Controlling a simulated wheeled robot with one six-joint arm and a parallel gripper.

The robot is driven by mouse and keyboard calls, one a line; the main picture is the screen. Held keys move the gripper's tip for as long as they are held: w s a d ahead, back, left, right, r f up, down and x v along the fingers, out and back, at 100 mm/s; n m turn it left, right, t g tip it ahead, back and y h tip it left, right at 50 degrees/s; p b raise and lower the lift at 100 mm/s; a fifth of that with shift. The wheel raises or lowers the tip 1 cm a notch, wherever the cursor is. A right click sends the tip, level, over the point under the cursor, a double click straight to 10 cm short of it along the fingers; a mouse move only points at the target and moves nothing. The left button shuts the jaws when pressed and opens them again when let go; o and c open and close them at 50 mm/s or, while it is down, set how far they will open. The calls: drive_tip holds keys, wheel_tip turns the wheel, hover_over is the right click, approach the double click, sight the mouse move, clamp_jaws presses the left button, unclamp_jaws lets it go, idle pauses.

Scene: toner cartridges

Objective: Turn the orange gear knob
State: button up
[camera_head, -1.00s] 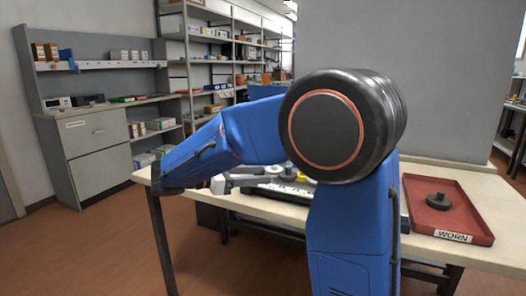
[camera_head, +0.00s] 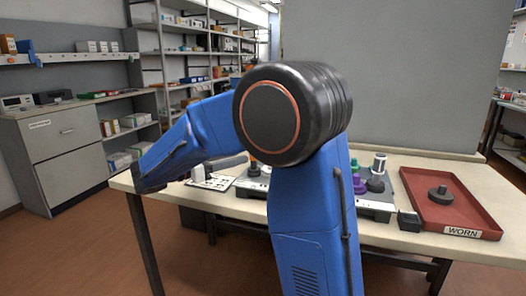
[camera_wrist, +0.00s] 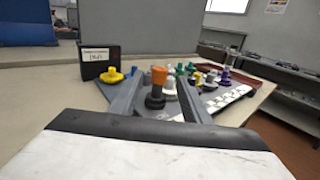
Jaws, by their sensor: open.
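The orange gear knob (camera_wrist: 159,75) stands upright on a dark round base in the wrist view. My gripper (camera_wrist: 160,90) is open, its two grey fingers pointing forward. The knob shows between the fingers in the picture; I see no contact, and its distance from the fingertips is hard to tell. In the head view my arm hides much of the bench top.
A yellow gear part (camera_wrist: 112,75) lies by a black sign (camera_wrist: 100,62) to the left. Several coloured knobs, including a purple one (camera_wrist: 225,76), stand to the right. A red tray marked WORN (camera_head: 462,232) holds a dark gear part (camera_head: 439,196).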

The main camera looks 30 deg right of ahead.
sight(254, 163)
drive_tip(key=d, duration=1.1)
drive_tip(key=shift+d, duration=0.2)
drive_tip(key=c, duration=1)
